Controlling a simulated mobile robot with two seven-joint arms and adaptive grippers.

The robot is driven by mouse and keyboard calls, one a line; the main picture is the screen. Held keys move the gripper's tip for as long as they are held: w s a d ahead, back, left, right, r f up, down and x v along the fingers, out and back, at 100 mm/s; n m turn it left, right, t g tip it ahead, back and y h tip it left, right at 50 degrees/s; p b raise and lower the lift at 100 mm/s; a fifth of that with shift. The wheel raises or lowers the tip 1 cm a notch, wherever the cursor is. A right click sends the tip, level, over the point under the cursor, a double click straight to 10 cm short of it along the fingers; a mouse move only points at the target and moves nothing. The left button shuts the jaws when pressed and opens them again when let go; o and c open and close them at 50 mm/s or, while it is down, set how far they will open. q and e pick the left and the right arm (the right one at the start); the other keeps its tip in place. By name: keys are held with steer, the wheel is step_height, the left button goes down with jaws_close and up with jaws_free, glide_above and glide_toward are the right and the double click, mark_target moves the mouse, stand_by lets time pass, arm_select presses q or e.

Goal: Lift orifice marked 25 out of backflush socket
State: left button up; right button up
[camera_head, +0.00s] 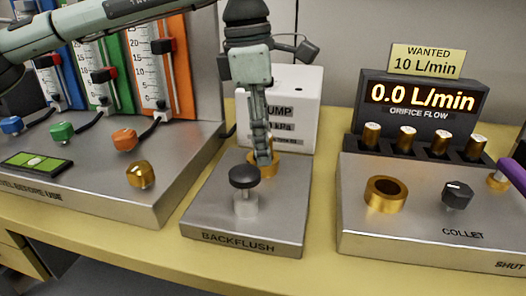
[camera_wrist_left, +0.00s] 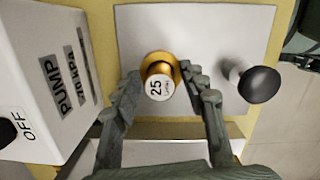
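The orifice marked 25 (camera_wrist_left: 158,87) is a gold cylinder with a white numbered face. It stands in the gold backflush socket (camera_head: 256,171) on the BACKFLUSH block (camera_head: 205,210); the fingers mostly hide it in the head view. My left gripper (camera_head: 263,155) points down over the socket. In the left wrist view its fingertips (camera_wrist_left: 160,78) lie either side of the orifice, with a narrow gap showing beside the white face. The gripper looks open; contact is hard to judge. My right gripper is out of view.
A black-topped plunger knob (camera_head: 244,177) stands just in front of the socket. The white PUMP box (camera_head: 295,105) is close behind. At right, several gold orifices stand before the flow display (camera_head: 420,97), near an empty gold collet ring (camera_head: 385,193). Flow tubes stand at left.

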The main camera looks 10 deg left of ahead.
arm_select(q)
jaws_close()
